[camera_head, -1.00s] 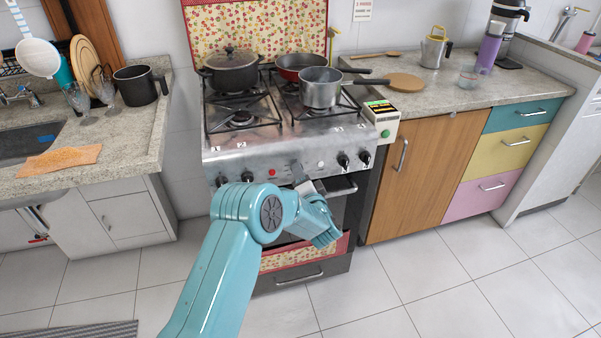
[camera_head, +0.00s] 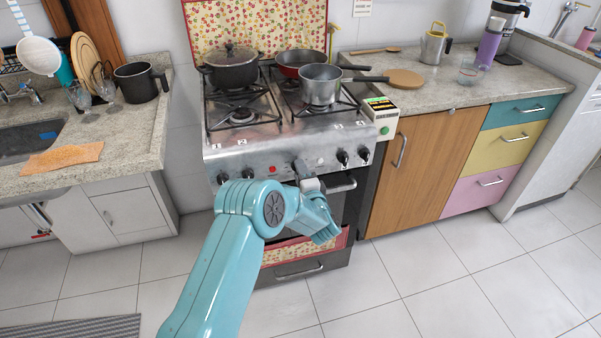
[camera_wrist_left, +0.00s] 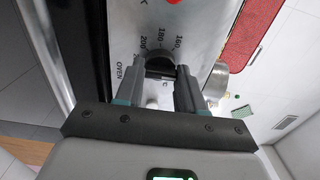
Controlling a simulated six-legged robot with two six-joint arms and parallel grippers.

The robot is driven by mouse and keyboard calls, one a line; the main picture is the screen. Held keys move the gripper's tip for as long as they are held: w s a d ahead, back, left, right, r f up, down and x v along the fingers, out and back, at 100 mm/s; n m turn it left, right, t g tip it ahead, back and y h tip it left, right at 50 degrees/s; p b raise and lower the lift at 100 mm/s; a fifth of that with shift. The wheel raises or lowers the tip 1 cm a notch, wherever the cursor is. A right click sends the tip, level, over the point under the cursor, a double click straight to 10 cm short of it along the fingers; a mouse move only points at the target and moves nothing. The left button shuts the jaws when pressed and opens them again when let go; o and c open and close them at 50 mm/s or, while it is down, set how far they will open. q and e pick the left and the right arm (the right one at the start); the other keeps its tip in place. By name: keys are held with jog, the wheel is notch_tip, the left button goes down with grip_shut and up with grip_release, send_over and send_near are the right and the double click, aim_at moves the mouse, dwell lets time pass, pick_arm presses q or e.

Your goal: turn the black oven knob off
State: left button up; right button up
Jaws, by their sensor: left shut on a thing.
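The black oven knob (camera_wrist_left: 160,66) shows in the left wrist view, on the stove's steel front panel. Temperature marks such as 160, 180 and 200 and the word OVEN stand around it. My left gripper (camera_wrist_left: 162,80) is shut on this knob, one finger on each side. In the head view my left gripper (camera_head: 302,170) is at the middle of the front panel of the stove (camera_head: 262,152), and it hides the oven knob there. My right gripper is not in view.
Several black burner knobs (camera_head: 342,156) sit on the same panel. A red button (camera_head: 270,169) is left of my gripper. The oven door handle (camera_head: 341,186) is close to its right. Pots, including a steel saucepan (camera_head: 320,86), stand on the stove top.

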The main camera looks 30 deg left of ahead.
pick_arm(q)
jog(key=o, duration=1)
jog(key=shift+o, duration=0.2)
jog(key=v, duration=1.6)
jog(key=shift+s, duration=0.15)
jog(key=shift+d, duration=0.15)
